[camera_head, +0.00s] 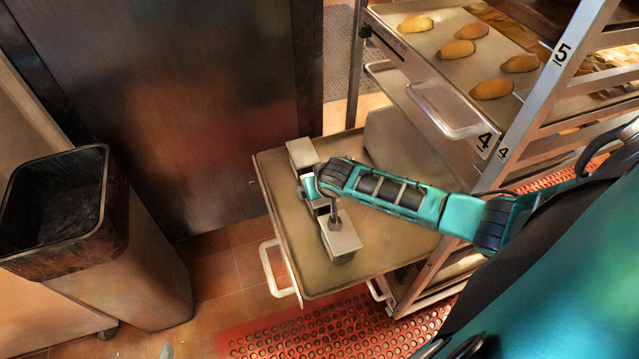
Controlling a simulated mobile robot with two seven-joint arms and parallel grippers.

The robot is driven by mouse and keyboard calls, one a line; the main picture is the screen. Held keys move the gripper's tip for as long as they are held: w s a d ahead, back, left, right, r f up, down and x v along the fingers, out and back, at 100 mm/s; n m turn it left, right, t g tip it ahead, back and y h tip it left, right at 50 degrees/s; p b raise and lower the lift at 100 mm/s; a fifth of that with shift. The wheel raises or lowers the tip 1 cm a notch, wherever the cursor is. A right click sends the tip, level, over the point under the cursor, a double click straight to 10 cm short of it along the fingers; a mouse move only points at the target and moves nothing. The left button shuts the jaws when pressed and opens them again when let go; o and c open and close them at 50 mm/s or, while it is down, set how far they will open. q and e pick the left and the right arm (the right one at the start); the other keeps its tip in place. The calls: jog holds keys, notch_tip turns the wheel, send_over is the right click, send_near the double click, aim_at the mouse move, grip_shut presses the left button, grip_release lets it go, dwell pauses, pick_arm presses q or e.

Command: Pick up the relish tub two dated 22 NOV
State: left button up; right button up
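Small grey metal tubs stand on a pulled-out tray (375,262) low on the rack. One tub (302,152) is at the tray's far left and another tub (341,242) is nearer the front. No date or name can be read on either, so I cannot tell which is relish tub two. My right arm comes in from the right across the tray. My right gripper (318,195) is over the tray between these two tubs, and the wrist partly hides what is under it. Its finger opening and any contact are unclear. My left gripper is not in view.
A larger grey container (392,140) stands at the tray's back, partly behind my arm. The rack (545,90) rises on the right, with rolls on an upper tray (415,45). A bin (140,250) stands at left. A red perforated mat (300,335) lies below.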

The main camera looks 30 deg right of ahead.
jog(key=c, duration=0.9)
jog(key=shift+c, duration=0.4)
jog(key=shift+r, duration=0.15)
